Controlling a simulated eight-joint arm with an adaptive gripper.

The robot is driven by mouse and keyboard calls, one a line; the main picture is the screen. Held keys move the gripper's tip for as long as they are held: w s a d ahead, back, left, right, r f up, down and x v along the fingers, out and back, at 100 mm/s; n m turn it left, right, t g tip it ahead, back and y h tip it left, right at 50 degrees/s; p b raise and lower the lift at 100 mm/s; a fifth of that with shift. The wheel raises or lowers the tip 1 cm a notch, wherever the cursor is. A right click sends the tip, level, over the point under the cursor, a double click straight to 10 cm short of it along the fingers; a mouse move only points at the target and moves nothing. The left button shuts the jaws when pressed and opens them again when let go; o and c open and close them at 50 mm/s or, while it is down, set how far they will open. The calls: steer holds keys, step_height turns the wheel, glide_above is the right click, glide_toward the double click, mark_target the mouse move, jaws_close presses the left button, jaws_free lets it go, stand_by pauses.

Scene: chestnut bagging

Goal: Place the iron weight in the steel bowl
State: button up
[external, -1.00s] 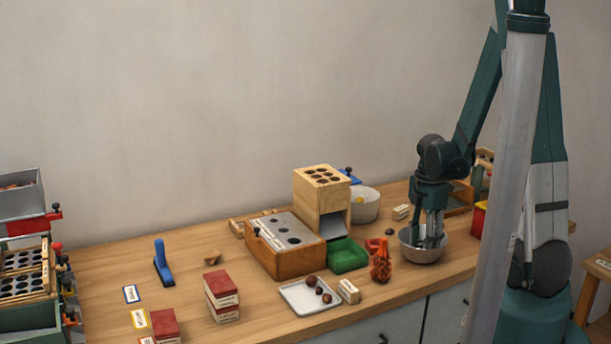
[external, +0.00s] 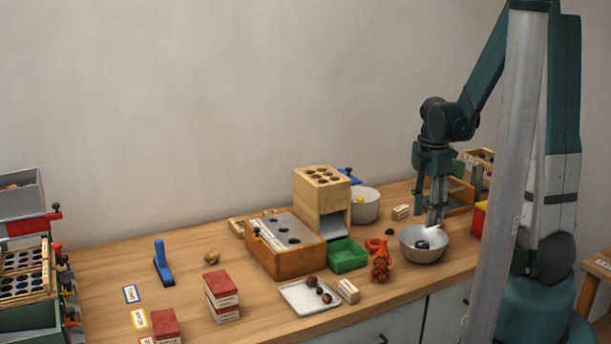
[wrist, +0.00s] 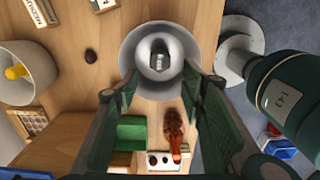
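The steel bowl (external: 405,243) stands at the right of the bench, and it also shows at the top middle of the wrist view (wrist: 130,42). The iron weight (external: 422,245), small and dark grey, lies inside the bowl. In the wrist view the weight (wrist: 160,62) shows in the bowl between my fingers. My gripper (external: 436,220) points down just above the bowl. Its two fingers (wrist: 160,76) are spread apart in the wrist view with nothing held between them.
An orange net bag (external: 381,262) and a green tray (external: 347,256) stand left of the bowl. A white bowl (external: 365,206) with a yellow item is behind. A dark chestnut (external: 389,231) and a labelled block (external: 401,212) lie nearby. The bench's front edge is close.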

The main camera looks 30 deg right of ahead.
steer(key=shift+r, duration=0.75)
steer(key=s+a+r+m+t, duration=0.3)
steer(key=s+a+r+m, duration=0.1)
steer(key=a+r+m, duration=0.3)
steer(key=s+a+r+m+t, duration=0.4)
steer(key=a+r+m, duration=0.3)
steer(key=r+m, duration=0.4)
steer(key=shift+v, duration=1.35)
steer(key=shift+w+r, duration=0.1)
steer(key=shift+w, duration=0.05)
stand_by(0.7)
